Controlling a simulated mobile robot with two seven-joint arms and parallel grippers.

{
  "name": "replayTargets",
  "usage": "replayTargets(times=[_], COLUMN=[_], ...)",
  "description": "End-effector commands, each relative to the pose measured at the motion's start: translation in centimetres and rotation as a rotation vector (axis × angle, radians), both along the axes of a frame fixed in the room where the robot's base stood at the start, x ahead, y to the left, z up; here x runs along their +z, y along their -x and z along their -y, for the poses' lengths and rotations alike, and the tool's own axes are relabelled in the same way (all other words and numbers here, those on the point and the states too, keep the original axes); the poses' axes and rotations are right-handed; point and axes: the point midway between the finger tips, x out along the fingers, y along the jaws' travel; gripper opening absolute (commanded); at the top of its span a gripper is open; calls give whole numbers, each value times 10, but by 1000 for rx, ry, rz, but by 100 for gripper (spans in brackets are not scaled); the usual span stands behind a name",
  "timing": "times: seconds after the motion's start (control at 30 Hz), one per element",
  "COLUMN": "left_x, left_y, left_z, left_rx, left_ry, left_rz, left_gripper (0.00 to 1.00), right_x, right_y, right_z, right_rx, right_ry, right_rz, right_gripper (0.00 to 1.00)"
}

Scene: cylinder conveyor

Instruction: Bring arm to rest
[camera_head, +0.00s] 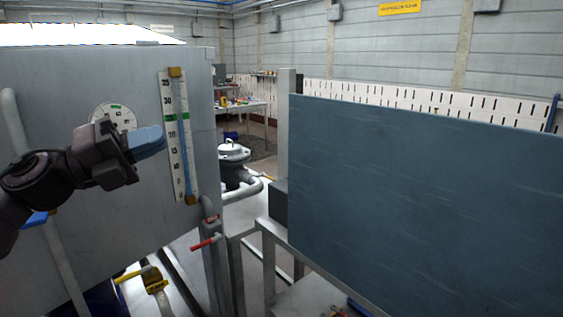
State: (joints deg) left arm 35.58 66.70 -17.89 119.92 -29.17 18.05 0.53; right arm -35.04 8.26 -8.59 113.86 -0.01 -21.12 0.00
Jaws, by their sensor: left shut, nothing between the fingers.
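My left gripper (147,144) shows at the left of the head view, its arm coming in from the left edge. Its blue fingers are shut with nothing between them. It is in front of a grey panel (60,90), just left of a vertical level gauge (178,140) with a numbered scale. A round dial (112,114) on the panel is partly hidden behind the gripper. My right gripper is not in view.
A large dark blue-grey board (430,210) fills the right side. Between panel and board is a gap with a pipe fitting (234,155). A red-handled valve (206,243) and a yellow-handled valve (153,280) are low at the left. A cluttered workbench (245,106) stands behind.

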Motion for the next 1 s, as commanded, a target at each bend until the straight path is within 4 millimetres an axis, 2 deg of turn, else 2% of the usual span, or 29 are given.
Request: replayTargets(times=[0.03, 0.1, 0.17, 0.23, 0.33, 0.47, 0.6, 0.67, 0.8, 1.0], left_x=[-20, -47, -74, -111, -169, -247, -329, -362, -433, -511], left_y=[-12, -28, -39, -48, -53, -43, -17, -1, 47, 126], left_z=[-7, -19, -30, -42, -59, -75, -85, -87, -87, -81], left_rx=[46, 119, 184, 259, 366, 491, 613, 658, 753, 876], left_ry=[110, 251, 361, 478, 626, 789, 940, 1002, 1142, 1319], left_rz=[-91, -213, -320, -448, -626, -846, -1061, -1148, -1324, -1493], left_gripper=[0, 0, 0, 0, 0, 0, 0, 0, 0, 0], right_x=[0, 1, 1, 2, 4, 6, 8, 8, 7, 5], right_y=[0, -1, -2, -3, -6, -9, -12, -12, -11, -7], right_z=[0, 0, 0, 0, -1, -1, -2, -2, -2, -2], right_rx=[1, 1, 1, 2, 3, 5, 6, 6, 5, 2], right_ry=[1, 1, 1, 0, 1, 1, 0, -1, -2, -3], right_rz=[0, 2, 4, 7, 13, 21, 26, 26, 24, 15], right_gripper=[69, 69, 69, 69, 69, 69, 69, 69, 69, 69])
